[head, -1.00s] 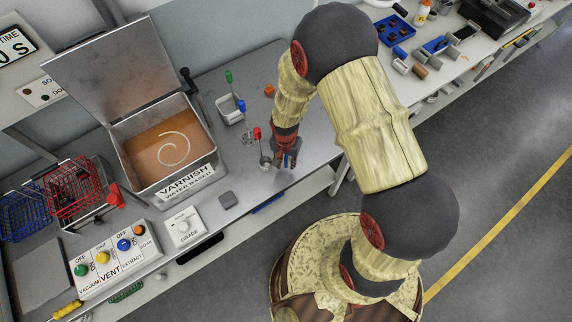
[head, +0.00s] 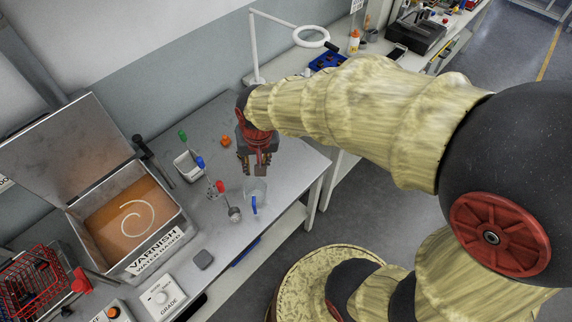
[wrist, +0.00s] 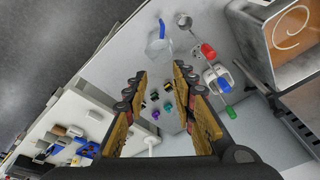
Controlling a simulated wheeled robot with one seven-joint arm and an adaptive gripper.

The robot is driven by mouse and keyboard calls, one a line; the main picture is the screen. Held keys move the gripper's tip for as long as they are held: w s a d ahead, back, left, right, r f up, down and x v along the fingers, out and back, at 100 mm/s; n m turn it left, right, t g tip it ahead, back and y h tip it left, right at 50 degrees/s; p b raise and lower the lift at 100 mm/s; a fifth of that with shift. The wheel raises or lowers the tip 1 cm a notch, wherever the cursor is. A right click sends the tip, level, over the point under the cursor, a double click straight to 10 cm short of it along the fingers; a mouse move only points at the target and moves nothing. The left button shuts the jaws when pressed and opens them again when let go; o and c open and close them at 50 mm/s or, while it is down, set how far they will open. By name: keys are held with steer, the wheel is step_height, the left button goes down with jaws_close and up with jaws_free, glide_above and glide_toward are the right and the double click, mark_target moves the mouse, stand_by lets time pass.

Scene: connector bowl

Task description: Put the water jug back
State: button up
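The water jug (head: 257,188) is a clear vessel with a blue handle, standing on the grey bench near its front edge in the head view. It also shows at the top of the wrist view as a pale clear shape (wrist: 156,47). My gripper (head: 253,168) is above the bench, just behind the jug and apart from it. In the wrist view its two fingers (wrist: 158,82) are spread with nothing held between them. Several small coloured connectors (wrist: 163,104) show below, between the fingers; the gripper hides them in the head view.
A metal cup with a red-handled tool (head: 233,213) stands left of the jug. A white container (head: 187,168) holds green- and blue-handled tools. An orange block (head: 225,141) lies behind. The open varnish tank (head: 180,245) is at left. A lamp (head: 253,50) stands behind the gripper.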

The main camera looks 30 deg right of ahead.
steer(key=s+d+r+n+t, duration=0.2)
steer(key=s+r+n+t, duration=0.1)
steer(key=s+r, duration=1)
steer(key=shift+d+r+n, duration=0.4)
steer(key=shift+r, duration=0.45)
steer(key=shift+s+f, duration=0.1)
step_height(320, 180, down, 12)
steer(key=b, duration=1.2)
steer(key=shift+f, duration=0.15)
